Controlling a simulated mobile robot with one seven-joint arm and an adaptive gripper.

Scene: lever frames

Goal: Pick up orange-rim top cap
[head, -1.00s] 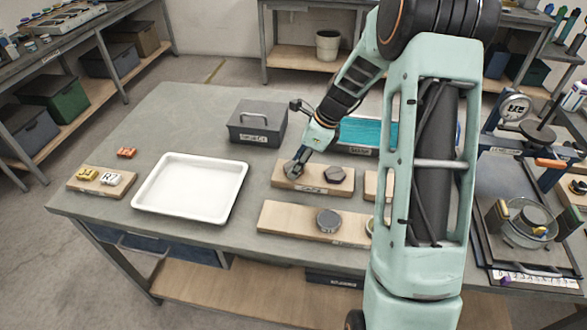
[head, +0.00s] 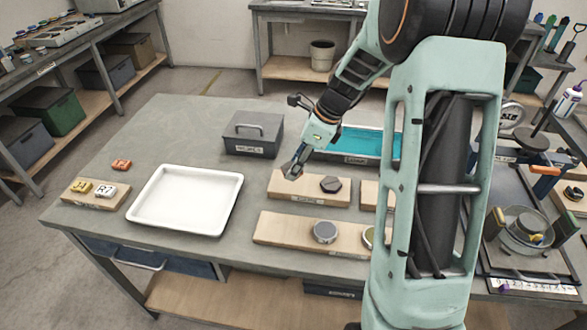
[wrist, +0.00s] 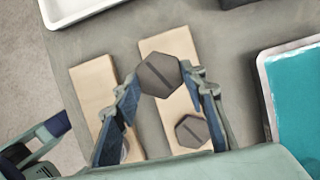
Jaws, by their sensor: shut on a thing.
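My gripper (head: 293,173) is shut on a dark grey hexagonal cap with a slot across its top. In the wrist view the held cap (wrist: 160,75) sits between the fingertips of my gripper (wrist: 162,79). It appears raised above the rear wooden board (head: 309,194). I cannot make out an orange rim on it. A second dark hexagonal cap (head: 331,185) rests on that board; it also shows in the wrist view (wrist: 192,131), below the held one.
A front wooden board (head: 280,229) carries a round grey cap (head: 325,232). An empty white tray (head: 185,198) lies to the left. A grey lidded box (head: 252,135) and a teal-filled tray (head: 368,143) stand behind. My arm hides part of the table's right side.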

